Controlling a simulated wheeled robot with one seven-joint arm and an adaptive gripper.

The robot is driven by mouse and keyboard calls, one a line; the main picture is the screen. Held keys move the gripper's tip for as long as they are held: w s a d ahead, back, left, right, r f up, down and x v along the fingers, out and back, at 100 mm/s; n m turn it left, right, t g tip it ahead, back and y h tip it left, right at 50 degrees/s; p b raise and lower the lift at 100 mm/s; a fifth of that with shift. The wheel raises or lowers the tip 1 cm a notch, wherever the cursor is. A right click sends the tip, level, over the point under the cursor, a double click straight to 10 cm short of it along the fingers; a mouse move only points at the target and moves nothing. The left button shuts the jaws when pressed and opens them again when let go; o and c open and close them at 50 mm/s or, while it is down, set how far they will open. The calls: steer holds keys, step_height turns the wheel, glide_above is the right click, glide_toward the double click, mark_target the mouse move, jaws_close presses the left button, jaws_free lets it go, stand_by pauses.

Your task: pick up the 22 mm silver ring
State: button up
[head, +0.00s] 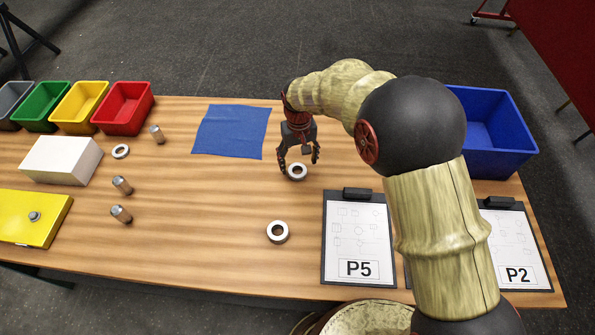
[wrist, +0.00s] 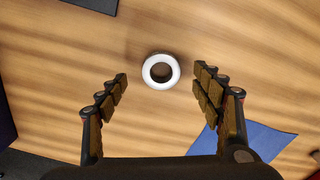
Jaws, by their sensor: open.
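Three silver-white rings lie flat on the wooden table; no size marks show, so I cannot tell which is the 22 mm one. One ring (head: 297,171) lies right by my gripper (head: 298,163). In the wrist view this ring (wrist: 161,71) sits between and slightly beyond the fingertips. My gripper, also in the wrist view (wrist: 160,82), is open and empty, pointing down, with a finger on each side of the ring. Another ring (head: 278,232) lies nearer the front, and a third ring (head: 120,151) lies by the white box at left.
A blue cloth (head: 232,131) lies left of my gripper. Clipboards P5 (head: 358,240) and P2 (head: 515,245) lie at right, and a blue bin (head: 495,130) stands behind. Several pegs, a white box (head: 62,160), a yellow box (head: 35,215) and coloured bins (head: 123,106) are at left.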

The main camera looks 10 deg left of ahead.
mark_target(294, 165)
step_height(294, 165, down, 5)
steer(key=shift+a+r+b, duration=0.1)
steer(key=shift+r+b, duration=0.05)
steer(key=shift+b, duration=0.4)
steer(key=shift+c, duration=0.6)
steer(key=c, duration=1.4)
steer(key=shift+r, duration=0.15)
